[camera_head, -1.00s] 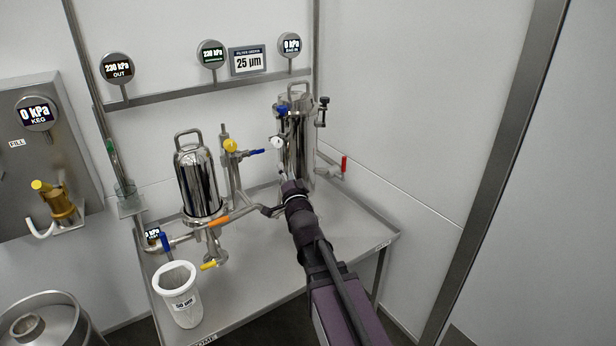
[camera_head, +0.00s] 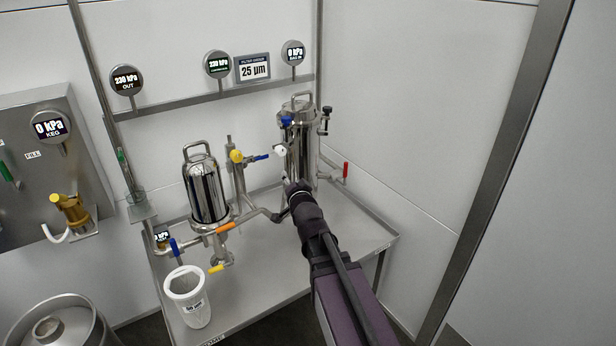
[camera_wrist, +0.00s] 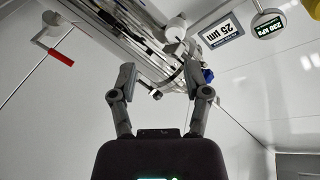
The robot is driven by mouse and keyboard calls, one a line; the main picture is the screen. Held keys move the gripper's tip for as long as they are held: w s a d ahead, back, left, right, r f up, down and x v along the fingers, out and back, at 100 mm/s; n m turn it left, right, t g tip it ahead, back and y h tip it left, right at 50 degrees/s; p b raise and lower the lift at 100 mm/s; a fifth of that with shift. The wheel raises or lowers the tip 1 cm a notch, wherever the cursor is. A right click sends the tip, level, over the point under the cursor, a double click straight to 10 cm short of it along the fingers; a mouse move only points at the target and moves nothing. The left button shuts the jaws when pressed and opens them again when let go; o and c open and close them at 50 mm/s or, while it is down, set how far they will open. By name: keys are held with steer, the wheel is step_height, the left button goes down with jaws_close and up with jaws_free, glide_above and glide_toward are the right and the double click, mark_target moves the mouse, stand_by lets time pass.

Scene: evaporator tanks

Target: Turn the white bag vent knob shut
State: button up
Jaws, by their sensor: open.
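The white knob (camera_head: 280,152) sits on the left side of the tall steel bag filter housing (camera_head: 300,150), below a blue handle (camera_head: 287,122). In the wrist view, a rounded white part that looks like this knob (camera_wrist: 176,28) lies beyond the fingertips. My gripper (camera_wrist: 166,84) is open, its two fingers spread apart with nothing between them. In the head view my gripper (camera_head: 297,187) is just below the knob, in front of the housing's lower part, and its fingertips are hard to make out. The knob appears apart from the fingers.
A smaller steel filter housing (camera_head: 206,190) with a yellow knob (camera_head: 236,156) stands left. A red handle (camera_head: 345,170) is at the right. A white 50 µm bucket (camera_head: 187,300) stands at the front left. The bench's right side is fairly clear.

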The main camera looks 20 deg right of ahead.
steer(key=s+r+n+g+p, duration=0.3)
steer(key=s+r+g+p, duration=0.2)
steer(key=p, duration=0.7)
steer(key=s+r+n+g+p, duration=0.4)
steer(key=s+g+p, duration=0.4)
steer(key=s+p, duration=0.4)
steer(key=shift+d+r+g+p, duration=0.35)
steer(key=shift+r+g+p, duration=0.05)
steer(key=shift+p, duration=0.35)
stand_by(0.6)
steer(key=s+n+g, duration=0.1)
steer(key=s+g, duration=0.2)
steer(key=s, duration=0.3)
steer(key=shift+s+f+n, duration=0.2)
steer(key=shift+f+n, duration=0.2)
steer(key=shift+d, duration=0.1)
stand_by(0.7)
